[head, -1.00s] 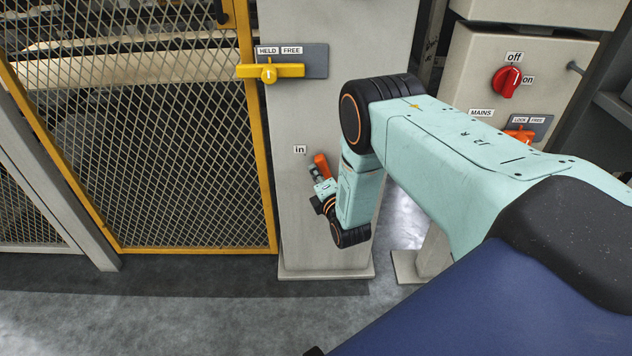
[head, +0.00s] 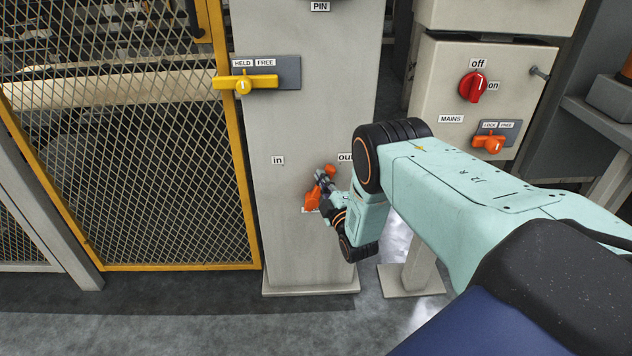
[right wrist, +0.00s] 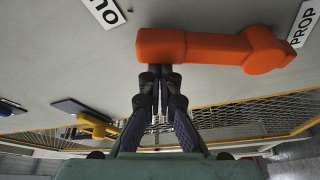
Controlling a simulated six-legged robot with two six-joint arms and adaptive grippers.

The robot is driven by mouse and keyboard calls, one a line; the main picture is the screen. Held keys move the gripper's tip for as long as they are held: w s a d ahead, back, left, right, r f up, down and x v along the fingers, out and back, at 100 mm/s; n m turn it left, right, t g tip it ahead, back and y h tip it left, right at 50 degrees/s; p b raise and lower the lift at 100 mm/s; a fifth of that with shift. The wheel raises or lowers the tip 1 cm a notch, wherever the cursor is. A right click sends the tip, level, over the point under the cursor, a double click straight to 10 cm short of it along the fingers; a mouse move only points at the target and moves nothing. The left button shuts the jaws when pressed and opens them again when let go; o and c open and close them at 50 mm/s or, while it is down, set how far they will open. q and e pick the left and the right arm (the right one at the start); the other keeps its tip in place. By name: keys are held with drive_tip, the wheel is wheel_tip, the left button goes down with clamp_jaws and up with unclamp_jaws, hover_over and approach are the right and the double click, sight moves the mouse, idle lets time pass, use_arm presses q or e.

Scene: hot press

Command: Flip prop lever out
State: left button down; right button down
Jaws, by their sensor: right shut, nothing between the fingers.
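The orange prop lever (head: 313,195) is on the grey post, between the "in" label (head: 278,160) and the partly covered "out" label (head: 345,157). It points up and leans right, toward "out". My right gripper (head: 320,174) is shut and empty, in front of the lever and covering its middle. In the right wrist view the lever (right wrist: 200,47) lies across the top, its hub by the PROP label (right wrist: 304,24). The shut fingertips (right wrist: 160,72) are at the lever's edge near its free end and seem to touch it. My left gripper is not in view.
A yellow HELD/FREE handle (head: 245,82) sits higher on the post. A yellow-framed mesh gate (head: 130,130) stands left. At right, a cabinet carries a red off/on knob (head: 473,86) and an orange LOCK/FREE handle (head: 489,143).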

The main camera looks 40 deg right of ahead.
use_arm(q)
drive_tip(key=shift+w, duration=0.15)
use_arm(e)
drive_tip(key=shift+s+d+f, duration=0.35)
drive_tip(key=shift+s+d, duration=0.2)
drive_tip(key=shift+d, duration=0.25)
drive_tip(key=shift+s+d+f, duration=0.15)
drive_tip(key=shift+s+d, duration=0.05)
drive_tip(key=shift+d, duration=0.05)
